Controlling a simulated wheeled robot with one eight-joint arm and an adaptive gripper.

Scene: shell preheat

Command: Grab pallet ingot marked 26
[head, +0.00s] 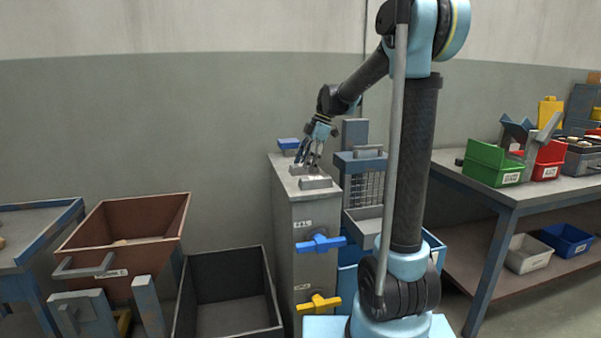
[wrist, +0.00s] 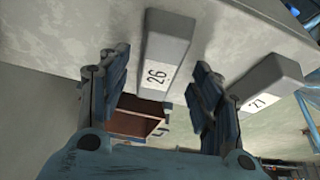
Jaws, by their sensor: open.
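The ingot marked 26 (wrist: 168,45) is a grey bar with a white label on its end face. It lies on the pale top of a grey cabinet (head: 300,222). In the wrist view it shows in the gap between the two fingers of my gripper (wrist: 160,72), which is open. The gripper (head: 307,162) also shows in the head view, low over the cabinet top, pointing down. A second grey bar, the ingot marked 27 (wrist: 270,82), lies to the right, outside the right finger. The labels are too small to read in the head view.
A blue item (head: 288,144) sits at the cabinet top's back edge. Blue (head: 320,243) and yellow (head: 318,304) handles stick out of the cabinet's front. A brown bin (head: 128,228) and dark open crate (head: 228,300) stand left; a workbench (head: 520,190) with bins stands right.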

